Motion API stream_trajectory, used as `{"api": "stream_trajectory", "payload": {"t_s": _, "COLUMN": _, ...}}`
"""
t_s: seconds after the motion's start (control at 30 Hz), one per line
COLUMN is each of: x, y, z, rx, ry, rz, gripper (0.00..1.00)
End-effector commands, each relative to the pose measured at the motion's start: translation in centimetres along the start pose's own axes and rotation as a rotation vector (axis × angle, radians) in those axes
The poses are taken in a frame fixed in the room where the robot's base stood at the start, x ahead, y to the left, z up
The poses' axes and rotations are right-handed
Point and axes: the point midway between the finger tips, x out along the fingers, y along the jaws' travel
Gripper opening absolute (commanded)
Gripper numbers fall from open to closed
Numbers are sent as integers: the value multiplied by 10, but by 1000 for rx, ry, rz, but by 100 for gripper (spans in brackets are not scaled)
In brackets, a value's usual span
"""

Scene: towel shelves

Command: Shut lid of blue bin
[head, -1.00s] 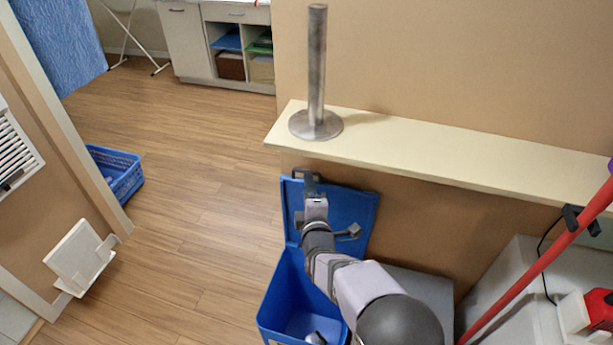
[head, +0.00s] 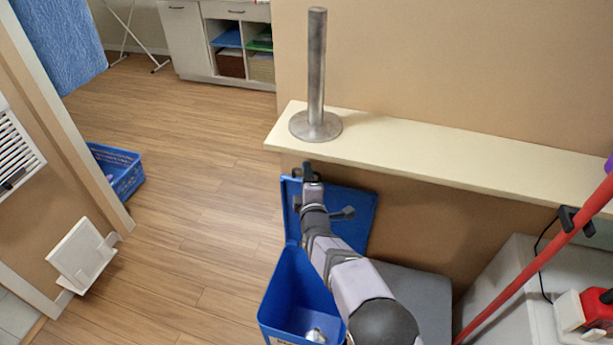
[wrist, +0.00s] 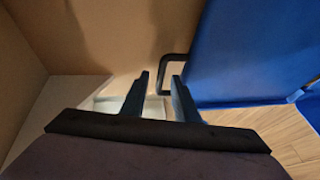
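The blue bin (head: 277,300) stands on the floor below the shelf. Its blue lid (head: 358,212) is open, tilted up toward the wall behind the bin; my arm covers part of it. My gripper (head: 307,172) is at the lid's upper left part. The lid (wrist: 245,55) fills the right side there. A dark bent handle (wrist: 165,75) at the lid's edge shows just beyond the fingertips; I cannot tell whether they touch it.
A cream shelf (head: 430,152) with an upright metal post (head: 316,75) is just above the lid. A small shiny object (head: 316,335) lies inside the bin. A red pole (head: 530,270) leans at the right. Open wooden floor (head: 190,220) is left of the bin.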

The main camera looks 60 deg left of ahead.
Motion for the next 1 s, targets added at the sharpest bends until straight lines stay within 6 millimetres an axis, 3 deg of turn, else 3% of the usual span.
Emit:
{"api": "stream_trajectory", "payload": {"t_s": 0.23, "x": 0, "y": 0, "z": 0, "rx": 0, "ry": 0, "rz": 0, "gripper": 28}}
{"api": "stream_trajectory", "payload": {"t_s": 0.27, "x": 0, "y": 0, "z": 0, "rx": 0, "ry": 0, "rz": 0, "gripper": 26}}
{"api": "stream_trajectory", "payload": {"t_s": 0.37, "x": 0, "y": 0, "z": 0, "rx": 0, "ry": 0, "rz": -1, "gripper": 2}}
{"api": "stream_trajectory", "payload": {"t_s": 0.4, "x": 0, "y": 0, "z": 0, "rx": 0, "ry": 0, "rz": -1, "gripper": 0}}
{"api": "stream_trajectory", "payload": {"t_s": 0.77, "x": -3, "y": -3, "z": -2, "rx": -4, "ry": 0, "rz": 7, "gripper": 0}}
{"api": "stream_trajectory", "payload": {"t_s": 1.0, "x": -18, "y": -9, "z": -8, "rx": -23, "ry": 2, "rz": 46, "gripper": 0}}
